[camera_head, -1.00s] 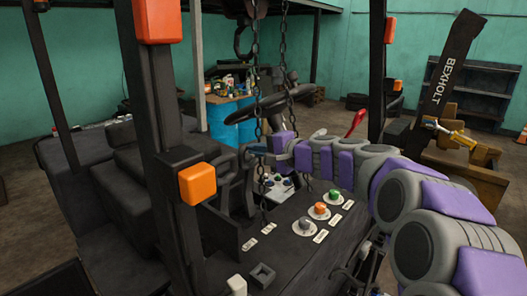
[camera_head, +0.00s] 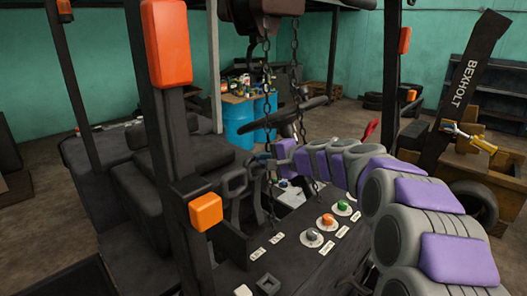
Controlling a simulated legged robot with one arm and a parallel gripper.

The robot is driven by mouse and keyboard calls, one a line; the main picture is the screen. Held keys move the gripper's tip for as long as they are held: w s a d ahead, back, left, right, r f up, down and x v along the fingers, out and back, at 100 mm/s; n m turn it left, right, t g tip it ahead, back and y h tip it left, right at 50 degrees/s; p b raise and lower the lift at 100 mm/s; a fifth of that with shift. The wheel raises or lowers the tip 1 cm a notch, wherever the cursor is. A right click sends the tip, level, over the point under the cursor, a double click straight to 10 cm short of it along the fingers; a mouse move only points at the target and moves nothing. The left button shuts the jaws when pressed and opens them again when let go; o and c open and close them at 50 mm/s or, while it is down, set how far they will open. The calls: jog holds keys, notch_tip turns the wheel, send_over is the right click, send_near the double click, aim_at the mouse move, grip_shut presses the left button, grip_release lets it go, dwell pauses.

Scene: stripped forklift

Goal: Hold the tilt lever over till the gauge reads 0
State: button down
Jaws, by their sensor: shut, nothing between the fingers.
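The stripped forklift's dark console (camera_head: 290,255) fills the lower middle. Dark lever handles (camera_head: 235,181) stand at its left, between the seat and the front post; I cannot tell which is the tilt lever. My gripper (camera_head: 264,158) is small in view at the end of my purple and grey arm, shut and empty, close beside the upper end of the levers. Whether it touches one cannot be told. A small pale panel (camera_head: 291,194) sits below my gripper, partly behind a chain. No gauge reading can be made out.
Chains (camera_head: 267,95) hang from a hoist block (camera_head: 262,15) in front of the steering wheel (camera_head: 285,117). Grey, orange and green knobs (camera_head: 328,220) sit on the console. A post with orange lamps (camera_head: 205,212) stands at the left. A red handle (camera_head: 370,130) is behind my arm.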

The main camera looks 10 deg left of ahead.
jog(key=w+a+g+h+p, duration=0.1)
jog(key=w+a+p, duration=0.2)
jog(key=a+p, duration=0.2)
jog(key=shift+w+a+f+p, duration=0.3)
jog(key=shift+w+a+p, duration=0.1)
jog(key=shift+p, duration=0.2)
